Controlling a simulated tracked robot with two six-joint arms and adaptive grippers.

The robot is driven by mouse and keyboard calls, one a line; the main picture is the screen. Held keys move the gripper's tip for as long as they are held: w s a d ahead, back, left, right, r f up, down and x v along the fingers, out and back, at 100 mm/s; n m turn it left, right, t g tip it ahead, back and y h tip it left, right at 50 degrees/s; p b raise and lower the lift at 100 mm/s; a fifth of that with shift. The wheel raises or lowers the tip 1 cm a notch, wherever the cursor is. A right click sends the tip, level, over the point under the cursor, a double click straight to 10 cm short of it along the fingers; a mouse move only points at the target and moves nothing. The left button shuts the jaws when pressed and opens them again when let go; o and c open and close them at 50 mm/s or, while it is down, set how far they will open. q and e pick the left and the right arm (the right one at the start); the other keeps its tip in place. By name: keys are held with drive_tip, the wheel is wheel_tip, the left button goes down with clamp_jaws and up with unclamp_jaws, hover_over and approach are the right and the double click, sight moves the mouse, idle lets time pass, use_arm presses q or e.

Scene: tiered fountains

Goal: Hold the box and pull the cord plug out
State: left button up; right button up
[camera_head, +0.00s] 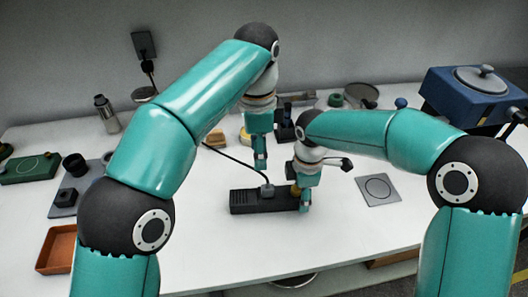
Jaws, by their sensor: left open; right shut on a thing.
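The black box (245,202) lies flat on the white table near the middle, its long side running left to right. A grey plug (267,190) stands on its top, right of centre. The dark cord (232,159) runs from the plug up and left, passing close to my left gripper. My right gripper (304,198) is shut on the box's right end, partly hiding it. My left gripper (260,162) is open and empty, pointing down a little above and behind the plug, apart from it. Its finger gap is too small to see clearly.
A grey plate with a circle (378,190) lies to the right. A blue box with a lid (478,92) stands at the far right. An orange tray (57,250), a green box (30,169) and a metal flask (107,114) are on the left. The table front is clear.

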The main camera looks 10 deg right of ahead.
sight(268, 187)
drive_tip(key=shift+f, duration=0.15)
drive_tip(key=shift+s, duration=0.1)
use_arm(q)
drive_tip(key=shift+m, duration=0.3)
drive_tip(key=f, duration=0.4)
drive_tip(key=d+f, duration=0.1)
drive_tip(key=f, duration=0.3)
drive_tip(key=s+d+f, duration=0.1)
drive_tip(key=f, duration=0.3)
clamp_jaws()
use_arm(e)
drive_tip(key=shift+f, duration=0.1)
idle(0.4)
use_arm(q)
drive_tip(key=shift+r, duration=0.75)
idle(1.2)
drive_tip(key=shift+r, duration=1.45)
